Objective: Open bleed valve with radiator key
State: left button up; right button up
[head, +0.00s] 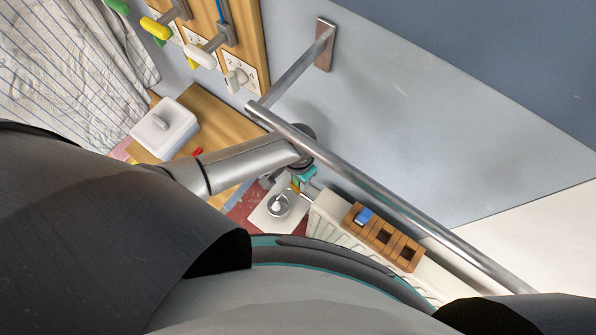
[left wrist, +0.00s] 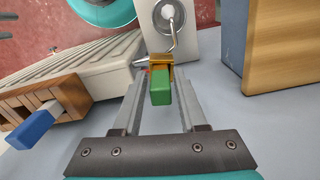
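In the left wrist view, a green block (left wrist: 160,90) with an orange-brass piece (left wrist: 160,61) behind it lies between the fingers of my left gripper (left wrist: 160,78). It looks like the key's handle, at the end of the white radiator (left wrist: 95,75). Grey floor or wall shows on both sides of the green block, so the fingers stand apart from it. Contact at the orange-brass piece is unclear. In the head view my left gripper (head: 303,172) is at the radiator (head: 325,210), partly hidden by its wrist and a metal bar. My right gripper is not in view.
A wooden holder (head: 384,238) with a blue block (head: 364,215) stands on the radiator. A metal bar (head: 390,200) crosses in front of the wall. A white box (head: 164,130) sits on a wooden cabinet. A wooden panel (head: 238,28) carries coloured levers.

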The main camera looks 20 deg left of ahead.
pick_arm(q)
jog(key=shift+o, duration=1.3)
jog(key=shift+w, duration=0.1)
jog(key=shift+r, duration=0.1)
notch_tip(320, 180, up, 12)
jog(key=p, duration=0.3)
